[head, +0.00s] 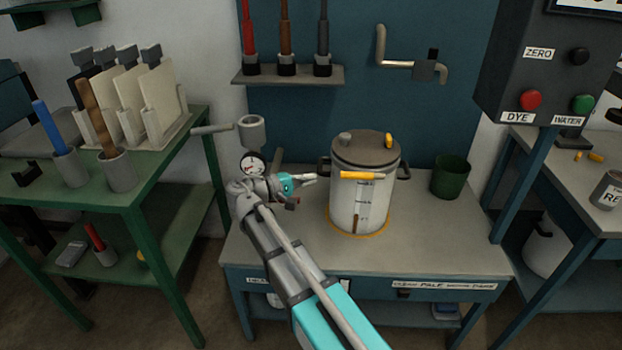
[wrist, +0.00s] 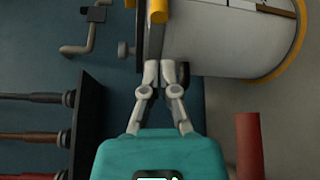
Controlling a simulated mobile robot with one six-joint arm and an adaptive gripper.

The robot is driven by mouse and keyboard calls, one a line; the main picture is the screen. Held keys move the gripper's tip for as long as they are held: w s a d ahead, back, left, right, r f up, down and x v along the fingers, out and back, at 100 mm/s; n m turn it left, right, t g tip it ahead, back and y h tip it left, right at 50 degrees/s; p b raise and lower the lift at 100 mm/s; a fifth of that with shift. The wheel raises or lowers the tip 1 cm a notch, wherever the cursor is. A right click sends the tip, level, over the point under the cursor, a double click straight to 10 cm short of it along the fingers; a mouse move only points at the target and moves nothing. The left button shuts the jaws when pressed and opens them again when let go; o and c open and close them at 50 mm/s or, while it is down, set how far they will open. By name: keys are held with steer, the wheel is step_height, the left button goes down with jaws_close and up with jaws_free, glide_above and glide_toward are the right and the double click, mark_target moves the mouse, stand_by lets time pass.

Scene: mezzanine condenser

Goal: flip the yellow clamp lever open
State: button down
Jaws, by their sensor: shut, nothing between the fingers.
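The yellow clamp lever (head: 362,175) lies level across the front of a pale pot (head: 350,205), just below its dark lid (head: 365,148). In the wrist view a yellow piece, likely the lever (wrist: 157,10), shows at the top edge, partly cut off. My gripper (head: 314,178) points right from the pot's left side, its tips short of the lever's left end. In the wrist view my gripper's fingers (wrist: 159,66) are together and empty, close to the lid's edge (wrist: 150,35). Whether they touch the pot is unclear.
A second yellow piece (head: 389,140) stands on the lid's right side. Dark handles jut from the pot's sides. A green cup (head: 451,177) stands to the right on the bench (head: 430,235). A reddish cylinder (wrist: 249,145) shows low right in the wrist view. The bench's front right is clear.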

mark_target(346, 170)
steer(key=shift+b+x, duration=0.3)
steer(key=shift+x, duration=4)
steer(key=shift+s+d, duration=0.1)
steer(key=shift+d, duration=0.1)
